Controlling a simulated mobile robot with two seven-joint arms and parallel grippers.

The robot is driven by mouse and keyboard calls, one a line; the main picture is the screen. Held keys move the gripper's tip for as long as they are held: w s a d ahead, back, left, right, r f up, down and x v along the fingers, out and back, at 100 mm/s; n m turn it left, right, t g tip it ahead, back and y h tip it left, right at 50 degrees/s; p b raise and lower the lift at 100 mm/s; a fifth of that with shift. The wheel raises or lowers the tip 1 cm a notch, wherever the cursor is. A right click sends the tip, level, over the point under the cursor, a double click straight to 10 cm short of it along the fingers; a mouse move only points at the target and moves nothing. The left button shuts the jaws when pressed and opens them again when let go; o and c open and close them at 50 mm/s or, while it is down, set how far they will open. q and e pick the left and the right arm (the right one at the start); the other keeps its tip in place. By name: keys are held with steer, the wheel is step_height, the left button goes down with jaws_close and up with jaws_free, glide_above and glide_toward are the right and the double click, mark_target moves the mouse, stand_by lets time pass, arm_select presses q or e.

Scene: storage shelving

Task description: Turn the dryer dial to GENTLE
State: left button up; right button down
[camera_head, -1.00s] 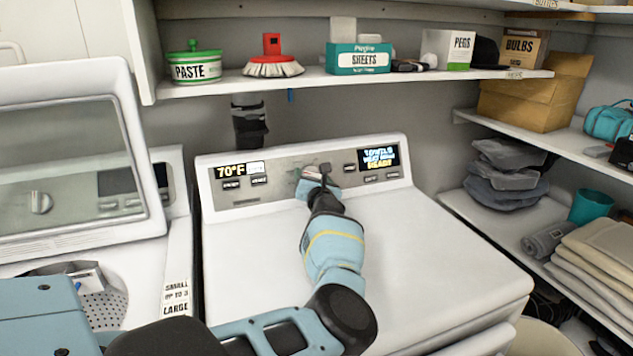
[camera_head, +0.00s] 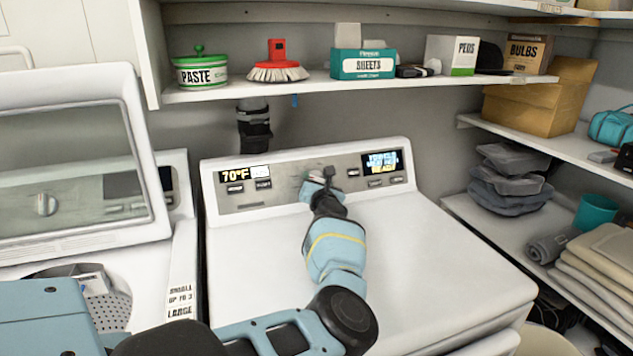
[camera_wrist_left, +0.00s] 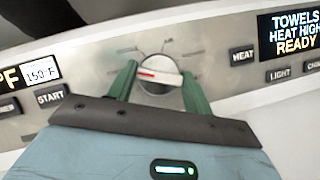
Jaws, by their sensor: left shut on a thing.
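The dryer dial (camera_wrist_left: 158,75) is a round white knob with a red mark on the left end of its grip bar, in the middle of the dryer's control panel (camera_head: 290,188). Small labels ring it, too blurred to read. My left gripper (camera_wrist_left: 157,82) has its green fingers on either side of the dial and is shut on it. In the head view my left gripper (camera_head: 319,182) and wrist hide most of the dial. The right display (camera_wrist_left: 290,33) reads TOWELS, HEAT HIGH, READY. My right gripper is not in view.
Panel buttons flank the dial, including HEAT (camera_wrist_left: 242,55) and START (camera_wrist_left: 50,96). A shelf (camera_head: 230,93) with boxes and a brush hangs above the dryer (camera_head: 430,240). An open-lidded washer (camera_head: 70,240) stands left. Shelves with towels (camera_head: 600,260) stand right.

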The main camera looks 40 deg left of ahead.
arm_select(q)
steer(key=m+h+p, duration=0.1)
steer(key=m+p, duration=0.1)
steer(key=m, duration=0.1)
steer(key=r+m+t+h+p, duration=0.1)
steer(key=m+h+p, duration=0.1)
steer(key=m, duration=0.1)
steer(key=shift+s+a, duration=0.1)
steer(key=shift+a, duration=0.05)
steer(key=shift+m+t, duration=0.3)
steer(key=shift+m, duration=0.2)
steer(key=shift+f+m+h+p, duration=0.25)
steer(key=shift+m+h+p, duration=0.1)
steer(key=shift+m+h, duration=0.35)
steer(key=shift+f+m, duration=0.1)
steer(key=shift+m, duration=0.8)
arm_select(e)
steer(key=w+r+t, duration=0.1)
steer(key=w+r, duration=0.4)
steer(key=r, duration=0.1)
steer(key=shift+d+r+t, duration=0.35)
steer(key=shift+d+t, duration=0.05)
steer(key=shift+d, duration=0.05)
arm_select(q)
steer(key=shift+h, duration=0.3)
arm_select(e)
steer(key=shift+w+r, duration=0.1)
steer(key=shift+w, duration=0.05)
